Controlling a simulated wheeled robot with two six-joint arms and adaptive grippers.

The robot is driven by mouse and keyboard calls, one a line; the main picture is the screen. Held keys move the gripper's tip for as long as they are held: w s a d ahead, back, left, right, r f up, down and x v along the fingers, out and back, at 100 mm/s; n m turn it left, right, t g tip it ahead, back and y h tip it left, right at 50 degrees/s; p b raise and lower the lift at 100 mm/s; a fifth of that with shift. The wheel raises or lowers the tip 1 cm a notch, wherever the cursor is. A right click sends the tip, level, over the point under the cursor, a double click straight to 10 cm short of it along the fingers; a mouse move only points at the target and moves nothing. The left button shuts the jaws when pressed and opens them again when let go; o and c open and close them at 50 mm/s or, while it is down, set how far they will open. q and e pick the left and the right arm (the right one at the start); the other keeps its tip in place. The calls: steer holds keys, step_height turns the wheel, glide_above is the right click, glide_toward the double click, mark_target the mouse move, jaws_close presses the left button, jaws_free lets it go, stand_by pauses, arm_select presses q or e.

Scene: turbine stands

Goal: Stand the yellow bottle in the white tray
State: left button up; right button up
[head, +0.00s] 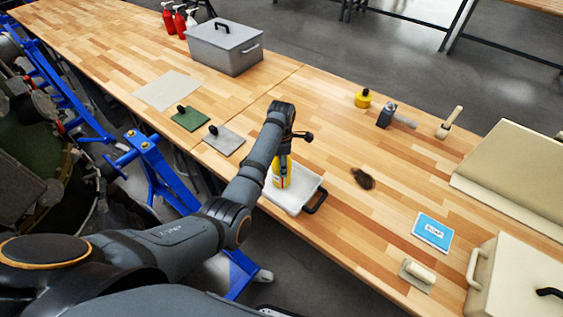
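The yellow bottle (282,173) is upright, with its lower part at the white tray (306,184). I cannot tell whether its base rests on the tray floor or is just above it. The tray lies near the table's front edge and has a dark handle at its right end. My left gripper (289,145) is directly over the bottle, at its top. The gripper and wrist hide the bottle's upper end, and I cannot see whether the fingers are closed on it. My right gripper is not in view.
A green pad (190,119) and a grey plate (224,140) lie left of the tray. A dark brush-like object (363,178) and a blue box (432,231) lie to the right. A grey toolbox (225,47) stands at the back left. Bare wood lies behind the tray.

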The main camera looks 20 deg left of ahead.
arm_select(q)
steer(key=shift+f, duration=0.25)
steer(key=o, duration=1.8)
steer(key=shift+c, duration=0.2)
steer(key=shift+o, duration=0.8)
step_height(320, 180, up, 2)
steer(key=shift+r+p, duration=0.25)
steer(key=shift+p, duration=0.55)
steer(key=shift+r, duration=2.25)
